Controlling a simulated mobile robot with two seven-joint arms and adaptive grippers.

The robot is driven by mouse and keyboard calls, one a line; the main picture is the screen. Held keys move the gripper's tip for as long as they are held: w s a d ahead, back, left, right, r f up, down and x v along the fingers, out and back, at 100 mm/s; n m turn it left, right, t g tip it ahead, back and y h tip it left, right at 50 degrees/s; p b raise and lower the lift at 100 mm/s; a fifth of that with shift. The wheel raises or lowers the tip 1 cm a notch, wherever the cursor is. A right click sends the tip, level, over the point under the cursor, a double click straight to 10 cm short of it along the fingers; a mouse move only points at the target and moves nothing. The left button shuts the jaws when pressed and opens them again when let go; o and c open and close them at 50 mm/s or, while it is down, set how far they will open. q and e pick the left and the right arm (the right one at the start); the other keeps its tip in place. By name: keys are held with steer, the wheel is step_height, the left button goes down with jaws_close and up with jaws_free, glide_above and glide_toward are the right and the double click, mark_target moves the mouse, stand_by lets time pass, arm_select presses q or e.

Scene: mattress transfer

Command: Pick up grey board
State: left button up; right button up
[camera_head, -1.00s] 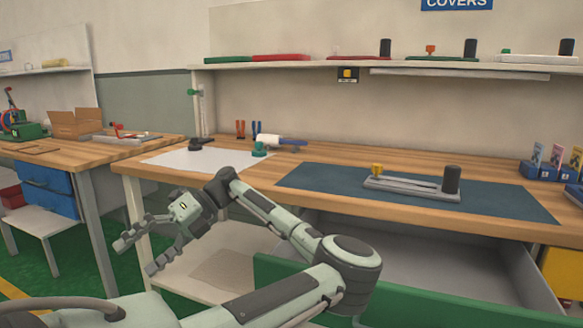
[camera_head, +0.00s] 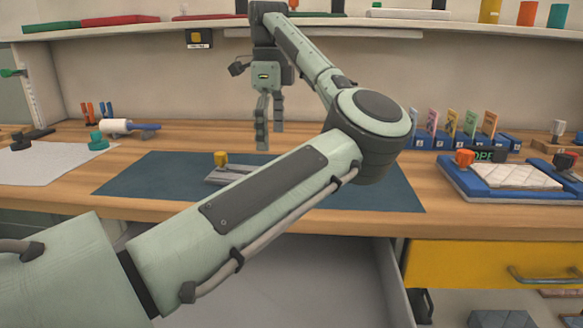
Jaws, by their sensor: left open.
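The grey board (camera_head: 222,176) lies flat on the dark blue mat (camera_head: 130,178) on the wooden workbench. It has a yellow knob (camera_head: 221,159) at its left end. My left forearm covers the rest of it, including the dark cylinder seen earlier. My left gripper (camera_head: 270,138) is open and empty, fingers pointing down, above the back part of the mat and right of the yellow knob. It is apart from the board. My right gripper is not in view.
A white sheet with dark tools lies left, near a blue-handled tool (camera_head: 130,127). Right are a blue tray (camera_head: 465,185) with a white quilted pad and a card rack (camera_head: 438,139). A shelf (camera_head: 160,23) runs behind, above the bench. A yellow drawer (camera_head: 465,262) sits below right.

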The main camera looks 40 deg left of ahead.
arm_select(q)
steer(key=shift+f, duration=0.4)
steer(key=f, duration=0.7)
steer(key=shift+s+a+p, duration=0.1)
steer(key=shift+s+p, duration=0.2)
steer(key=shift+r, duration=0.1)
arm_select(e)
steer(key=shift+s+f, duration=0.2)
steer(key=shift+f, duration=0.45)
arm_select(q)
steer(key=shift+c, duration=0.4)
steer(key=c, duration=1.4)
steer(key=shift+c, duration=0.5)
steer(key=shift+r, duration=0.15)
